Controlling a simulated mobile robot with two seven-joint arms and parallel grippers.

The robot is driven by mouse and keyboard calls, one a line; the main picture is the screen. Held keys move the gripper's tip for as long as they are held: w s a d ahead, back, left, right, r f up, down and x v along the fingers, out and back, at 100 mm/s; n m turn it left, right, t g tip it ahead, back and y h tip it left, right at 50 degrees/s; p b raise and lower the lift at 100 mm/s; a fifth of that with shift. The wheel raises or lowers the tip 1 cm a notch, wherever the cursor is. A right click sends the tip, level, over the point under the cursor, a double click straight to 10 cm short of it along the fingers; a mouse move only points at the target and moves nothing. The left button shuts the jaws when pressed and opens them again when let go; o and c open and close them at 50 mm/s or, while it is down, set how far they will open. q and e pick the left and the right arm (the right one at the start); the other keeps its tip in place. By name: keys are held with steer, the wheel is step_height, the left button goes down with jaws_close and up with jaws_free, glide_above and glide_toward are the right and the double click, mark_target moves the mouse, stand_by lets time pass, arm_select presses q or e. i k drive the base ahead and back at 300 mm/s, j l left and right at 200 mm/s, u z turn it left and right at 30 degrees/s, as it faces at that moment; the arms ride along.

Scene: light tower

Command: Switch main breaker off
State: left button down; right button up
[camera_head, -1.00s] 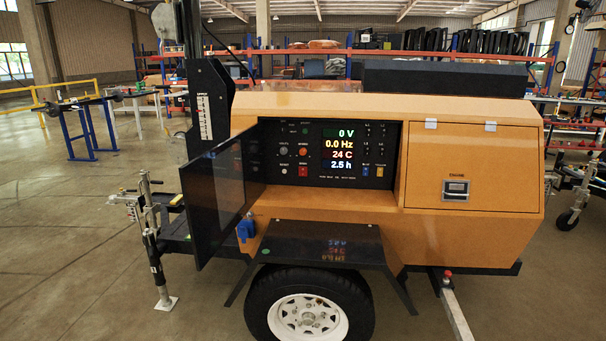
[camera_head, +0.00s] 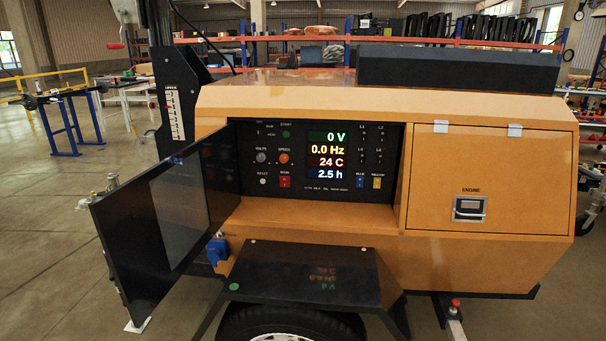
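The orange light tower trailer (camera_head: 300,103) fills the middle of the view. Its black control panel (camera_head: 322,190) sits in a recess and shows 0 V, 0.0 Hz, 24 C and 2.5 h. The red main breaker (camera_head: 285,181) is at the panel's lower left, under a label that seems to read MAIN. I cannot tell its switch position. The panel door (camera_head: 150,225) stands open to the left. Neither of my grippers is in view.
A black fender (camera_head: 305,275) over the wheel juts out below the panel. A closed engine hatch (camera_head: 480,185) is at right. A blue socket (camera_head: 217,250) is below the door hinge. Open floor (camera_head: 50,220) lies at left.

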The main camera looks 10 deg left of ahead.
mark_target(285, 181)
steer(key=i+z, duration=0.15)
steer(key=i, duration=0.55)
steer(key=i+j+z, duration=0.1)
steer(key=i, duration=0.6)
